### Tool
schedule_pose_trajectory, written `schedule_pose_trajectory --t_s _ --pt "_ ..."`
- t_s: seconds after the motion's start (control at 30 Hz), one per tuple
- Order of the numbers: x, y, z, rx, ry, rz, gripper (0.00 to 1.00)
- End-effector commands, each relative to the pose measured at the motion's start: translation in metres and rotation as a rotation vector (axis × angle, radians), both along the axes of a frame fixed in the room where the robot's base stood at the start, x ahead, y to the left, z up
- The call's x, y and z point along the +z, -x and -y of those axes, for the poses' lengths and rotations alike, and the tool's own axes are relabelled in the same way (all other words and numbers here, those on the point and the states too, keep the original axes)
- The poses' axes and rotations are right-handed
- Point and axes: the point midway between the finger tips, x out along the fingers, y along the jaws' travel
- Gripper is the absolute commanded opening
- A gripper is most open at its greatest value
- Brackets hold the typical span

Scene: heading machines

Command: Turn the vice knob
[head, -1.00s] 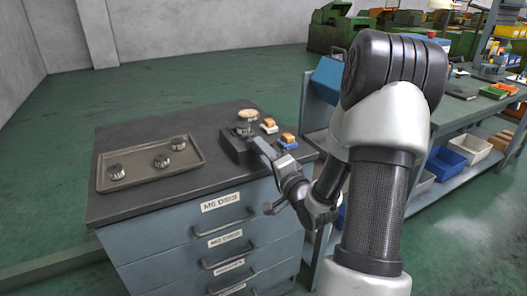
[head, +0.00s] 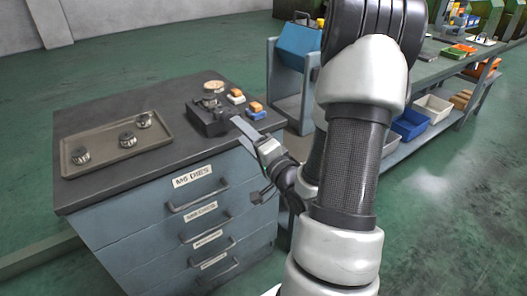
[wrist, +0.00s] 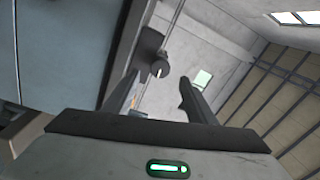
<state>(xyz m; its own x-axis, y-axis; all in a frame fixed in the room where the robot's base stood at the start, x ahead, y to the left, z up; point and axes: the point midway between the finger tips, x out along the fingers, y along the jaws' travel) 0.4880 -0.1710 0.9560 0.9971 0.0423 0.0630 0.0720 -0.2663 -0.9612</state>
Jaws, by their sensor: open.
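A dark vice (head: 207,117) stands on the grey top of a drawer cabinet, near its right edge. In the wrist view, a dark round knob (wrist: 160,69) with a pale mark shows beyond the fingertips, next to the dark vice body (wrist: 149,44). My gripper (head: 240,122) is just to the right of the vice in the head view, beside the cabinet's edge. In the wrist view its two fingers (wrist: 160,88) are apart with nothing between them. The knob lies ahead of the gap, apart from the fingers. The knob cannot be made out in the head view.
A tray (head: 110,165) with three round metal pieces lies on the cabinet top (head: 150,95). Drawer handles (head: 200,198) stick out below. A long workbench (head: 440,65) stands to the right.

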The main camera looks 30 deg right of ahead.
Motion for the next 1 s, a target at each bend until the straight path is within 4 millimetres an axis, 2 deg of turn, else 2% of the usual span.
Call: schedule_pose_trajectory --t_s 0.07,0.1,0.37,0.5,0.6,0.8,1.0 --pt "-0.001 0.022 0.002 -0.005 -0.002 -0.002 0.51" --pt "0.007 0.022 0.002 -0.001 -0.006 -0.005 0.51" --pt "0.005 0.046 0.002 -0.002 -0.006 -0.006 0.51" --pt "0.0 0.075 0.004 -0.005 -0.006 -0.004 0.51" --pt "-0.002 0.089 0.005 -0.003 -0.003 -0.002 0.51" --pt "-0.005 0.102 0.004 -0.001 -0.001 0.001 0.51" --pt "-0.006 0.104 0.004 0.0 0.0 0.002 0.51"
